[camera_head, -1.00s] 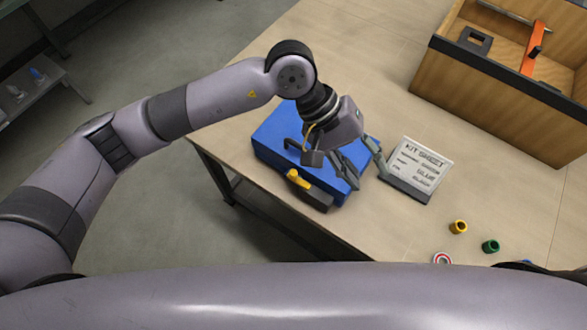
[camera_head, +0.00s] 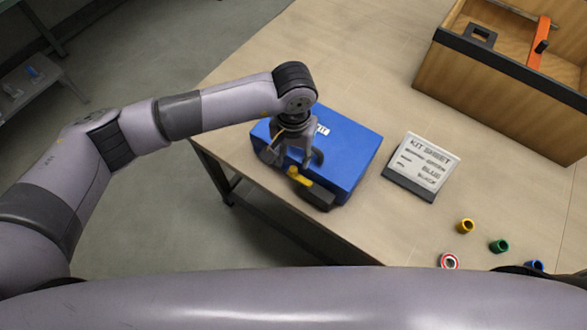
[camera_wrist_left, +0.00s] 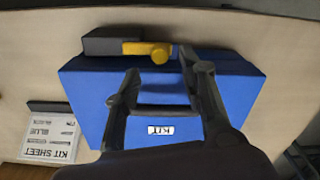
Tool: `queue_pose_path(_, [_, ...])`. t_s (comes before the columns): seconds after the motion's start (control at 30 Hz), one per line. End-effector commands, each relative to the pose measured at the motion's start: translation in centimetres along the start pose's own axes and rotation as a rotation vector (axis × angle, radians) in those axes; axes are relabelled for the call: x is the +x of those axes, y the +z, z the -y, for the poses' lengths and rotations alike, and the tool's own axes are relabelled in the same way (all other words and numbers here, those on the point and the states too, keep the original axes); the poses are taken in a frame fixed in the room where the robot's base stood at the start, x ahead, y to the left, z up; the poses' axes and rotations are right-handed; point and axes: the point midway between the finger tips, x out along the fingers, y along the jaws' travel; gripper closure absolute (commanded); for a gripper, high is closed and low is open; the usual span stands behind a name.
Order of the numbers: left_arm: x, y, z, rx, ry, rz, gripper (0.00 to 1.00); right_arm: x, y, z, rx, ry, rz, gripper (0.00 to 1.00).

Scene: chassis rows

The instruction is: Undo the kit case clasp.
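The blue kit case (camera_head: 350,150) lies closed near the table's front edge, with a white KIT label (camera_wrist_left: 161,130) on its lid in the left wrist view. The yellow clasp (camera_head: 301,178) is on the case's near side. In the left wrist view the clasp (camera_wrist_left: 145,49) shows as a yellow bar with a rounded end. My left gripper (camera_head: 293,162) points down over the case lid beside the clasp. Its fingers (camera_wrist_left: 158,64) are apart with nothing between them; the clasp lies just beyond their tips. I cannot tell whether a finger touches it. My right gripper is out of view.
A dark block (camera_head: 317,195) sits beside the clasp at the case's front. A kit sheet (camera_head: 423,160) stands to the right. Yellow (camera_head: 466,226), green (camera_head: 499,246) and blue (camera_head: 536,266) rings and a red-white roll (camera_head: 450,261) lie front right. A wooden box (camera_head: 480,100) stands behind.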

Motion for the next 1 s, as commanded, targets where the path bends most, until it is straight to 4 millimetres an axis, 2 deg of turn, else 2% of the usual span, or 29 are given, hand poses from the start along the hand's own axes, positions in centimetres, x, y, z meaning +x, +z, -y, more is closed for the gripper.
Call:
queue_pose_path(0.03, [1.6, 0.1, -0.1, 0.000, 0.001, 0.002, 0.62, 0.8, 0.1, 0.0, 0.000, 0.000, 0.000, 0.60])
queue_pose_path(0.1, [2.8, 0.1, -0.1, -0.001, 0.001, 0.003, 0.62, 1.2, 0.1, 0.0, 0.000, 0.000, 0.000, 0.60])
queue_pose_path(0.3, [5.1, 0.0, -0.1, 0.000, 0.002, 0.000, 0.62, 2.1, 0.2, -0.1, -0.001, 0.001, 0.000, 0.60])
queue_pose_path(0.7, [5.7, 0.0, -0.1, 0.000, 0.002, -0.001, 0.62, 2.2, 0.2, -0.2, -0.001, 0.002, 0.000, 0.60])
queue_pose_path(1.0, [5.7, 0.0, -0.1, 0.000, 0.001, -0.001, 0.82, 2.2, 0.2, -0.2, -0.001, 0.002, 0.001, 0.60])
